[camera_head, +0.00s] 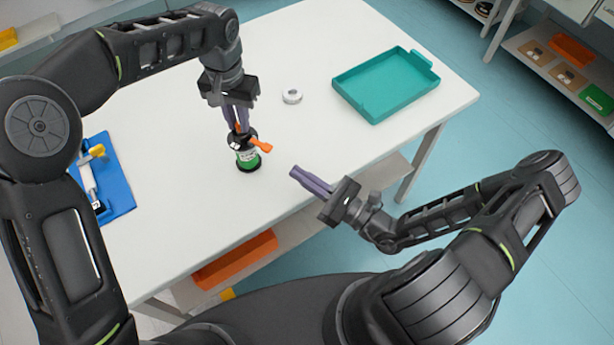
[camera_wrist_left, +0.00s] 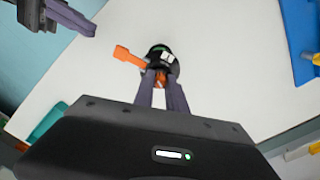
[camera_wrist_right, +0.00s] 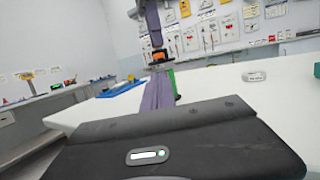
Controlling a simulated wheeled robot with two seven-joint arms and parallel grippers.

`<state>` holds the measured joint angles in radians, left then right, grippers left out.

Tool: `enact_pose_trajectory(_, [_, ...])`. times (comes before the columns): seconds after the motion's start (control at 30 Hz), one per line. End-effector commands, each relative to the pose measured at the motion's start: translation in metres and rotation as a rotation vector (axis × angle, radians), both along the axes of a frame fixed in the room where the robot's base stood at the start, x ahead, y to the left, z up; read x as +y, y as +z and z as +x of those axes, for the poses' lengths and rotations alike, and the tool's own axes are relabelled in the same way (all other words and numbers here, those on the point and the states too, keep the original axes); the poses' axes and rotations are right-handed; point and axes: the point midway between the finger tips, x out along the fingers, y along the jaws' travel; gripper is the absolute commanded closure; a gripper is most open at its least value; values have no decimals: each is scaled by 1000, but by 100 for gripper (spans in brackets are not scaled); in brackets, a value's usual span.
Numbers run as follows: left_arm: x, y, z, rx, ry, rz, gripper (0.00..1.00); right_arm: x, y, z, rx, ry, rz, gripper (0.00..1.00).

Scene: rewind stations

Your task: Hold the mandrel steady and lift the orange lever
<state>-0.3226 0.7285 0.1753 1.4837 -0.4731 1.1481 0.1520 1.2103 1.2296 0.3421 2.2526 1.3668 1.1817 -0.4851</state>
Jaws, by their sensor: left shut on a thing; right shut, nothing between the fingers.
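The rewind station (camera_head: 246,155) stands upright on the white table, black on top with a green lower part and a white label. Its orange lever (camera_head: 262,145) sticks out to the right in the head view and also shows in the left wrist view (camera_wrist_left: 128,57). My left gripper (camera_head: 237,128) reaches down from above and is shut on the orange-tipped mandrel (camera_wrist_left: 160,78) at the top of the station. My right gripper (camera_head: 295,173) is shut and empty, to the right of the station and apart from the lever. In the right wrist view its fingers (camera_wrist_right: 158,90) partly hide the station.
A white roll (camera_head: 292,96) lies on the white table (camera_head: 300,60) behind the station. A teal tray (camera_head: 385,82) is at the right back. A blue mat (camera_head: 115,180) with a white and yellow tool lies at the left.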

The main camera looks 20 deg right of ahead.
Motion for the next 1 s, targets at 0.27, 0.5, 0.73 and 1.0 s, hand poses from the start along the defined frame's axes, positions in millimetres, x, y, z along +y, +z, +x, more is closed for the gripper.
enact_pose_trajectory(0.27, [0,0,0,0,0,0,100,32,12,33,-2,2,2,100])
enact_pose_trajectory(0.5, [0,0,0,0,0,0,100,44,17,47,-1,1,1,100])
enact_pose_trajectory(0.73, [0,0,0,0,0,0,100,45,17,48,0,0,0,100])
enact_pose_trajectory(1.0, [0,0,0,0,0,0,100,45,17,48,0,0,0,100])
